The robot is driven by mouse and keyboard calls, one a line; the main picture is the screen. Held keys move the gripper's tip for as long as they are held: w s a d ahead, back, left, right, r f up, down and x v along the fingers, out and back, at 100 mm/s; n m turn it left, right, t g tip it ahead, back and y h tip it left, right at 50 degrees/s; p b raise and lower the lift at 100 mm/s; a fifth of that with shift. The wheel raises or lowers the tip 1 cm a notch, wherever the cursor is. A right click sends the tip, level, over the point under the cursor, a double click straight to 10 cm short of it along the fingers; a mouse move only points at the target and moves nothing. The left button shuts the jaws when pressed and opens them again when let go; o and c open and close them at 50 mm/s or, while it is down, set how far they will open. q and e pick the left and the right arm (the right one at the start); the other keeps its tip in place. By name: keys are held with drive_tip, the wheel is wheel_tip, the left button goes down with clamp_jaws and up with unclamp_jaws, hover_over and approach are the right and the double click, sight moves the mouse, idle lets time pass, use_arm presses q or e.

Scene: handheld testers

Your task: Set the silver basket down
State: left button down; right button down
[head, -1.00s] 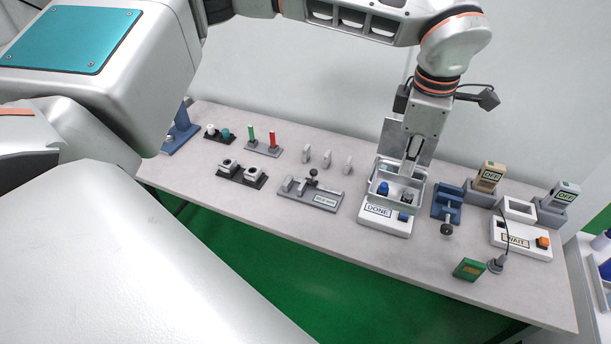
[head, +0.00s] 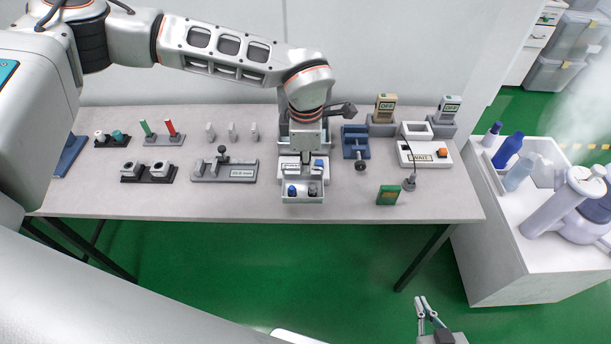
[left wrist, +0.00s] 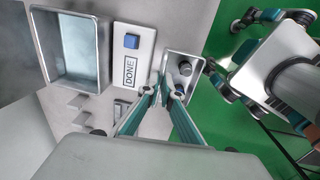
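The silver basket (head: 303,199) is an open box holding a blue-topped piece and dark or grey pieces. In the head view it is at the table's front edge, in front of the white DONE station. In the left wrist view the basket (left wrist: 197,66) shows over green floor, beside the DONE plate (left wrist: 128,68). My left gripper (head: 305,168) is above its back rim; its fingertips (left wrist: 168,88) close on the near rim. Contact under the basket cannot be made out. My right gripper (head: 426,301) is low over the floor, empty; its finger gap is unclear.
A silver tray (left wrist: 97,60) stands behind the DONE plate. A grey fixture (head: 225,170) is to the left, a blue vise (head: 355,142) and the WAIT station (head: 425,153) to the right. A green box (head: 388,195) is near the front edge. Bare tabletop (head: 345,195) lies right of the basket.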

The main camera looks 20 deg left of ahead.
sight(306, 182)
use_arm(q)
drive_tip(key=shift+f, duration=2.4)
drive_tip(key=c, duration=2.3)
unclamp_jaws()
drive_tip(key=shift+r, duration=0.5)
drive_tip(key=r, duration=0.7)
drive_tip(key=s+r, duration=0.1)
drive_tip(key=r, duration=0.3)
drive_tip(key=shift+d, duration=0.15)
